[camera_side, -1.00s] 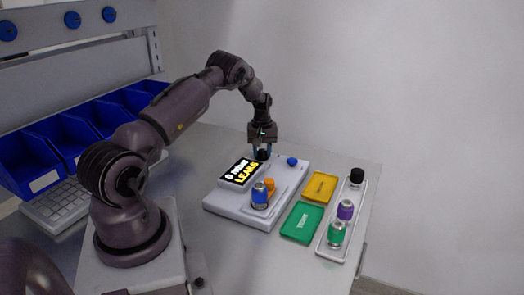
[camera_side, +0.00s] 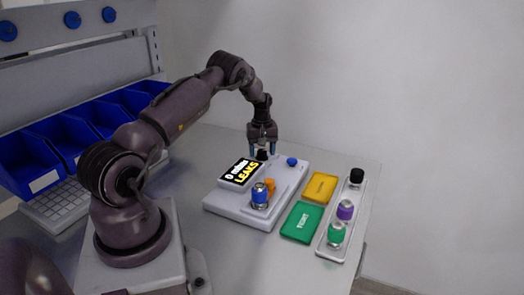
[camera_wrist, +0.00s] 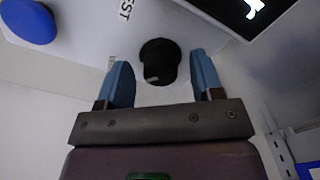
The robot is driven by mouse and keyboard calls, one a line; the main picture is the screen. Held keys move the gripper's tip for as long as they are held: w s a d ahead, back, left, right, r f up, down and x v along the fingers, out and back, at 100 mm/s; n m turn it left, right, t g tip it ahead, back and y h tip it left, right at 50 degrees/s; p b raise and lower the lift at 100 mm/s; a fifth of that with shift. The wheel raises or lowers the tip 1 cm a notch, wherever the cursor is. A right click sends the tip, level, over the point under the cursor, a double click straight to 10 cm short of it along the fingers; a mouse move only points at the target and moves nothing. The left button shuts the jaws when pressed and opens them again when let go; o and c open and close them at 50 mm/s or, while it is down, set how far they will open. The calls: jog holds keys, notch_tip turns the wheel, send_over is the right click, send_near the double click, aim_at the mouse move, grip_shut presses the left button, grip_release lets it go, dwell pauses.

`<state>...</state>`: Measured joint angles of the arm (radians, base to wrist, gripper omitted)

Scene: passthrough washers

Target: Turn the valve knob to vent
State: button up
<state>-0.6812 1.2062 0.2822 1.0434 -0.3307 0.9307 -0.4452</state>
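The valve knob (camera_wrist: 158,62) is black and round with a pale pointer mark, and it stands on the white tester box (camera_side: 232,207). In the wrist view it lies between and just beyond my fingertips. In the side view the knob (camera_side: 262,155) is partly hidden by my gripper (camera_side: 262,146). My gripper (camera_wrist: 160,75) is open, with a blue finger on each side of the knob and a gap to each. The tester's display (camera_side: 241,173) reads "0 mbar" and "LEAKS". Of the lettering by the knob, only "EST" is readable.
A blue button (camera_side: 292,161) sits right of the knob. A blue-topped fitting (camera_side: 260,194) and an orange part (camera_side: 270,184) stand on the tester. Yellow (camera_side: 320,187) and green (camera_side: 302,222) trays lie to the right, beside a rack (camera_side: 325,243) with black, purple and green-topped pieces.

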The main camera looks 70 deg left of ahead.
aim_at(262, 150)
notch_tip(262, 150, up, 13)
dwell(0.7)
dwell(0.3)
jog(key=s+d+r+m, duration=0.2)
jog(key=d+r+m, duration=0.15)
jog(key=d, duration=0.45)
jog(key=s+d+r+m+t, duration=0.1)
jog(key=s+d+r+m, duration=0.2)
jog(key=d, duration=0.5)
jog(key=s+d+r+m, duration=0.1)
jog(key=d+r+m, duration=0.2)
jog(key=d+r, duration=0.35)
jog(key=s+d+r+m+t, duration=0.2)
jog(key=s+d, duration=0.3)
jog(key=d, duration=0.3)
jog(key=s+d+r+m+t, duration=0.2)
jog(key=s+d+m, duration=0.3)
jog(key=d, duration=0.4)
jog(key=shift+s+r+t, duration=0.3)
jog(key=shift+s+r, duration=0.1)
jog(key=shift+s, duration=0.3)
